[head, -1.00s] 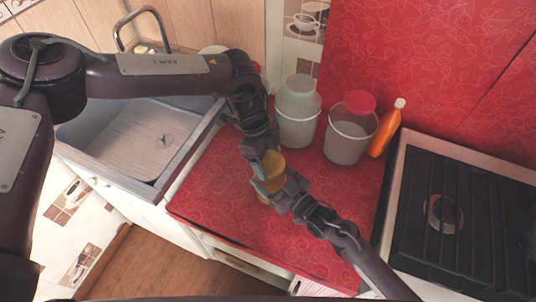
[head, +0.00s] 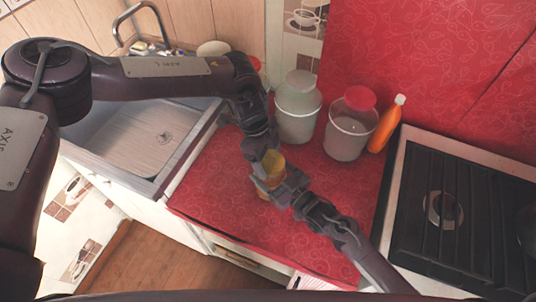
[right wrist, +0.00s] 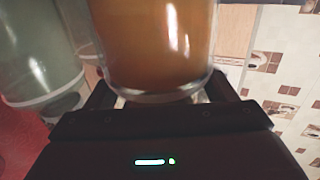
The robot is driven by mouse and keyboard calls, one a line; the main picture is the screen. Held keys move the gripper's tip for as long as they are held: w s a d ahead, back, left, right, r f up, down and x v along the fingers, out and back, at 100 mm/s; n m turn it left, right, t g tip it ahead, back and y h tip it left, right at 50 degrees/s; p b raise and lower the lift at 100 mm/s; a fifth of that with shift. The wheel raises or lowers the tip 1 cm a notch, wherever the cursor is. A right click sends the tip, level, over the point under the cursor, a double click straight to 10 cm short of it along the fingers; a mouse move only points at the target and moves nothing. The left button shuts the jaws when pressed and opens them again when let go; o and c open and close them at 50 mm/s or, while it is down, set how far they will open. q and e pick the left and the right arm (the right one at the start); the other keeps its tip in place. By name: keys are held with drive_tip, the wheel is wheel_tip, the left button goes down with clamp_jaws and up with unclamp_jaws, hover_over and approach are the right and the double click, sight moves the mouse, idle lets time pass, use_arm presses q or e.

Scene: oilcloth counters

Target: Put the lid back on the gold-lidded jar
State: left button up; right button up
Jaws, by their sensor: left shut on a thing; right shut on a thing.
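The gold lid (head: 273,160) is at the tips of my left gripper (head: 267,164), which is shut on it from above. The lid is at the top of the jar, and I cannot tell whether it touches the rim. My right gripper (head: 272,186) is shut on the jar from the right side. In the right wrist view the jar (right wrist: 160,45) shows as clear with amber contents, upright between the fingers. In the head view most of the jar is hidden by both grippers.
A stove (head: 470,200) is at right, a sink (head: 140,140) at left. The red counter (head: 215,185) is clear in front.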

use_arm(q)
drive_tip(key=shift+f, duration=0.3)
use_arm(e)
drive_tip(key=c, duration=0.5)
use_arm(q)
drive_tip(key=m, duration=0.3)
drive_tip(key=m+g+y, duration=0.1)
drive_tip(key=m, duration=0.2)
drive_tip(key=shift+w+d+m, duration=0.15)
drive_tip(key=shift+m, duration=0.25)
drive_tip(key=m+y, duration=0.1)
drive_tip(key=m, duration=0.2)
drive_tip(key=m+y, duration=0.1)
drive_tip(key=m, duration=0.2)
drive_tip(key=shift+d+m+g, duration=0.15)
drive_tip(key=shift+m+g, duration=0.25)
drive_tip(key=m, duration=0.2)
drive_tip(key=m+y, duration=0.1)
drive_tip(key=m, duration=0.2)
drive_tip(key=shift+d+y, duration=0.15)
drive_tip(key=shift+y, duration=0.15)
drive_tip(key=m, duration=0.3)
drive_tip(key=shift+m+t+y, duration=0.3)
drive_tip(key=shift+t+y, duration=0.1)
drive_tip(key=m+t, duration=0.1)
drive_tip(key=m, duration=0.5)
drive_tip(key=shift+f+y, duration=0.1)
drive_tip(key=shift+y, duration=0.3)
drive_tip(key=o, duration=0.9)
